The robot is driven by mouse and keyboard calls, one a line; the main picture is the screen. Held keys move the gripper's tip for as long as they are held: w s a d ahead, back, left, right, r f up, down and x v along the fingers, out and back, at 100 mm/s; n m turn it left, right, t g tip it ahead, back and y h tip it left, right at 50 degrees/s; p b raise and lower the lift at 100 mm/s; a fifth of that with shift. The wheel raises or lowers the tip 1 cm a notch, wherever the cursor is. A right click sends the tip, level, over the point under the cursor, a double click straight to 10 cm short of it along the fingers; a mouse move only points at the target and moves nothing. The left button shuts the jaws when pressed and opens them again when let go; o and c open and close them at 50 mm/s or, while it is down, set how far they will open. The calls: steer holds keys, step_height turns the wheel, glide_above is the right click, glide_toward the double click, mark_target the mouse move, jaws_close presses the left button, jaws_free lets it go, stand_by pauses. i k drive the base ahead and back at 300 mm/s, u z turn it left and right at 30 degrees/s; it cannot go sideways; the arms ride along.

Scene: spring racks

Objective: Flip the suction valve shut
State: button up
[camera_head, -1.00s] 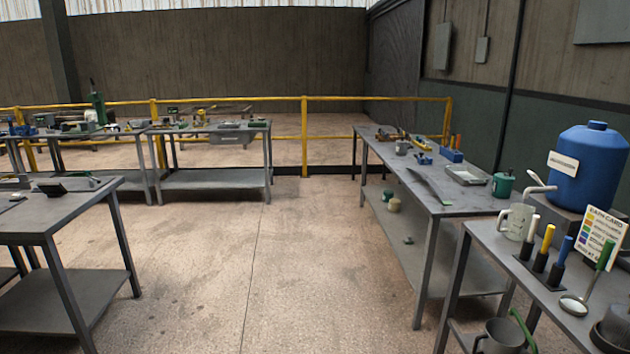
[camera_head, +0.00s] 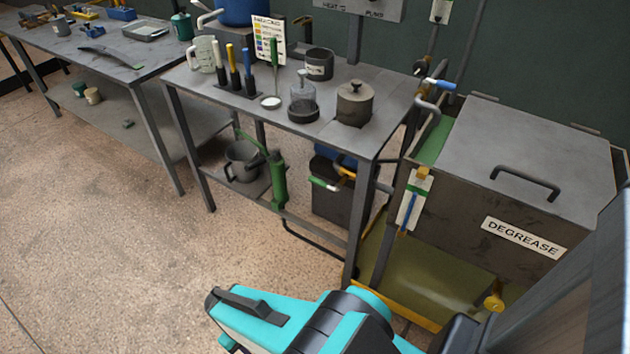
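No label that I can read names the suction valve. Several lever valves show. A blue-handled valve (camera_head: 438,84) sits on the wall pipe behind the degrease tank. A blue lever (camera_head: 409,211) hangs down in front of a white and green plate on the tank's left front. Below the bench, a green-handled valve (camera_head: 323,184) and a yellow-handled valve (camera_head: 345,172) sit by a dark container. I cannot tell which is the suction valve. My turquoise and black arm shows at the bottom; no gripper fingers are visible, and the valves are well beyond the arm.
The degrease tank (camera_head: 565,165) stands at right over a yellow-edged tray. The steel bench (camera_head: 340,135) left of it holds pots, a jug and coloured-handled tools. A green cylinder (camera_head: 278,182) and grey pot (camera_head: 243,160) are below. Open floor (camera_head: 110,250) lies at left.

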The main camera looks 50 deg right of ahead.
mark_target(316, 181)
steer(key=u, duration=1.15)
steer(key=k, duration=0.1)
steer(key=z, duration=2.85)
steer(key=k, duration=0.95)
steer(key=u, duration=0.15)
steer(key=i, duration=0.75)
